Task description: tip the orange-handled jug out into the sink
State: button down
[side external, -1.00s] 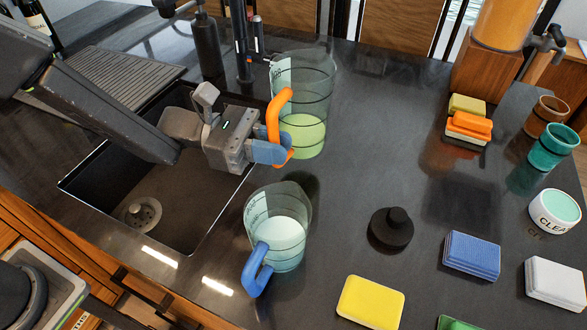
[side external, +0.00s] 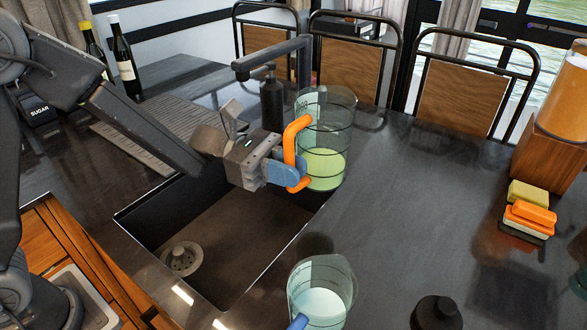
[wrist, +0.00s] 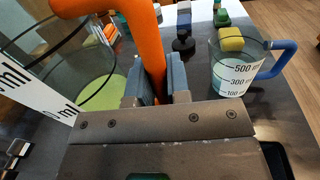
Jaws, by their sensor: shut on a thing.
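The orange-handled jug (side external: 325,130) is clear, upright and part filled with yellow-green liquid. In the side view it appears at the far right edge of the sink (side external: 235,235). I cannot tell whether its base touches the counter. My gripper (side external: 290,175) is shut on its orange handle, with blue fingers either side. In the wrist view the handle runs between the fingers (wrist: 160,85), and the jug (wrist: 75,65) stands to the left. The sink is a dark basin with a round drain (side external: 181,258), below and left of the gripper.
A blue-handled jug (side external: 322,285) with pale liquid stands on the counter at the near right of the sink. A black tap (side external: 270,62) and a dark bottle (side external: 271,100) stand behind the sink. Sponges (side external: 530,215) and a black stopper-like object (side external: 436,312) lie right.

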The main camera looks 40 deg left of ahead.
jog(key=s+a+f+m+g, duration=0.1)
jog(key=s+a+f, duration=0.25)
jog(key=a, duration=0.45)
jog(key=s+a+f+g, duration=0.15)
jog(key=a+f, duration=0.25)
jog(key=a, duration=0.4)
jog(key=s+a+f, duration=0.1)
jog(key=s+a, duration=0.2)
jog(key=s, duration=0.2)
jog(key=s+a+m+g, duration=0.1)
jog(key=s+a, duration=0.2)
jog(key=s, duration=0.2)
jog(key=s+a+f+g, duration=0.1)
jog(key=s+a, duration=0.3)
jog(key=s, duration=0.1)
jog(key=shift+s+f+m, duration=0.3)
jog(key=shift+f+m, duration=0.05)
jog(key=shift+m, duration=0.05)
jog(key=shift+s+r, duration=0.1)
jog(key=shift+d+r+n, duration=0.1)
jog(key=shift+r+n, duration=0.4)
jog(key=shift+n, duration=0.3)
jog(key=shift+w, duration=0.2)
